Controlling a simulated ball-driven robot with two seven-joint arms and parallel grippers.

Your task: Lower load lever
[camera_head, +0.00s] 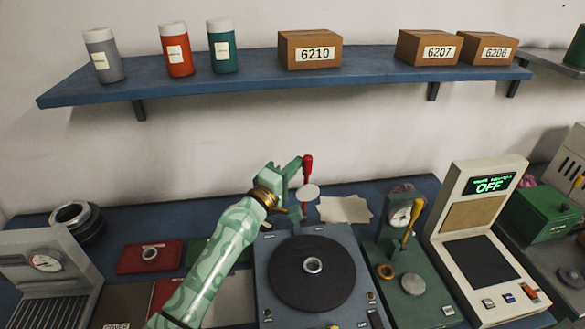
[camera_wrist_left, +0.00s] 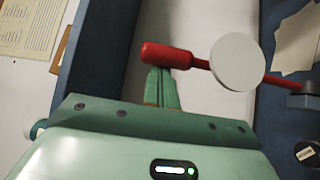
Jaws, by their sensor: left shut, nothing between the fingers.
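A lever with a red handle (camera_head: 307,166) and a pale round disc (camera_head: 308,193) stands roughly upright behind the turntable machine (camera_head: 266,262). In the left wrist view the red handle (camera_wrist_left: 168,56), the disc (camera_wrist_left: 238,62) and the red rod (camera_wrist_left: 276,79) run to a dark pivot at the right. My left gripper (camera_head: 298,164) is shut and empty, with its fingertips close beside the handle; I cannot tell whether they touch. Its green fingers (camera_wrist_left: 160,84) partly pass behind the handle in the left wrist view. My right gripper is in neither view.
A red tray (camera_head: 150,257) lies left. A blue shelf (camera_head: 260,75) hangs above.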

